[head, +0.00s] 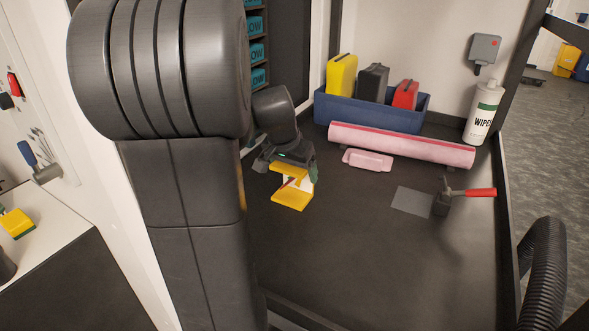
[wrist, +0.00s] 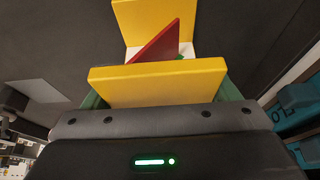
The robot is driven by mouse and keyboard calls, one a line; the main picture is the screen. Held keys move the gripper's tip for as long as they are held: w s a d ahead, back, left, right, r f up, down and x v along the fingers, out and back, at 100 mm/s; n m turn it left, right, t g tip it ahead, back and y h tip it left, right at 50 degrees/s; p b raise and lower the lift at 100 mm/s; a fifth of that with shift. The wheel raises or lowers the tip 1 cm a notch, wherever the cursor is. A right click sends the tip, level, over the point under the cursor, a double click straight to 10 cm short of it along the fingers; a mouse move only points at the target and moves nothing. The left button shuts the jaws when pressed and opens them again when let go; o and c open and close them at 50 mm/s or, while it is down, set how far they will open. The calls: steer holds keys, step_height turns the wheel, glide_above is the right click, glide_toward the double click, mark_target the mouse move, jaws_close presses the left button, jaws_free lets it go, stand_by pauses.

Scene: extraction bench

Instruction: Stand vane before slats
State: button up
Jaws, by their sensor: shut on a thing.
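The vane is most likely the yellow angular piece (head: 291,198) with a dark red triangular fin and a white part between its two yellow plates. My gripper (head: 287,169) is shut on it, pointing down over the dark bench. In the wrist view the near yellow plate (wrist: 158,82) sits between the green fingertips of my gripper (wrist: 162,92), with the red fin (wrist: 160,42) behind it. I cannot tell whether the piece touches the bench. I cannot clearly make out any slats.
A blue bin (head: 372,112) with yellow, black and red containers stands at the back. The front middle bench is clear.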

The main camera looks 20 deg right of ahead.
steer(key=o, duration=1)
steer(key=shift+r, duration=0.1)
steer(key=shift+r, duration=0.3)
steer(key=v, duration=1.1)
steer(key=shift+r, duration=0.15)
steer(key=shift+s+a, duration=0.1)
